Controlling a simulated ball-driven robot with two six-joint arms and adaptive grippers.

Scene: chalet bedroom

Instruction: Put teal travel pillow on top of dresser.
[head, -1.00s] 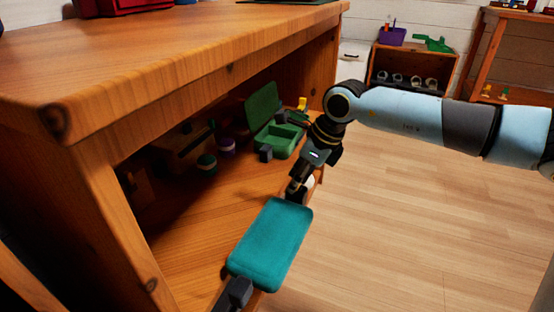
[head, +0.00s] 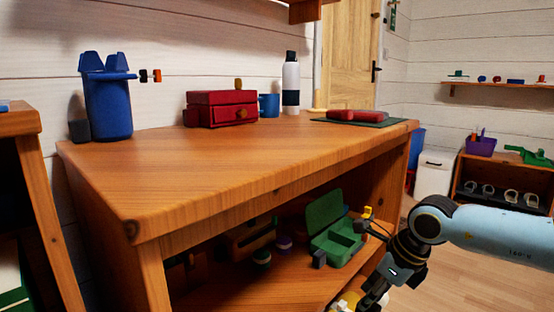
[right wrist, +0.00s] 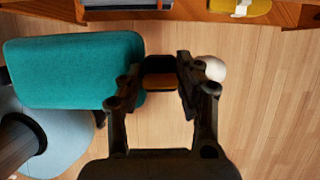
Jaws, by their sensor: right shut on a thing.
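The teal travel pillow (right wrist: 75,70) shows in the right wrist view, left of the fingers and with its right end at them. It is out of the head view. The wooden dresser (head: 215,165) has a broad top, with clear wood at the front and middle. My left gripper is not in view.
On the dresser top stand a blue bin (head: 107,105), a red drawer box (head: 221,108), a blue mug (head: 269,105), a bottle (head: 291,85) and a dark green mat (head: 362,123) with red items. An open green case (head: 335,235) sits on the shelf below. Floor lies at right.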

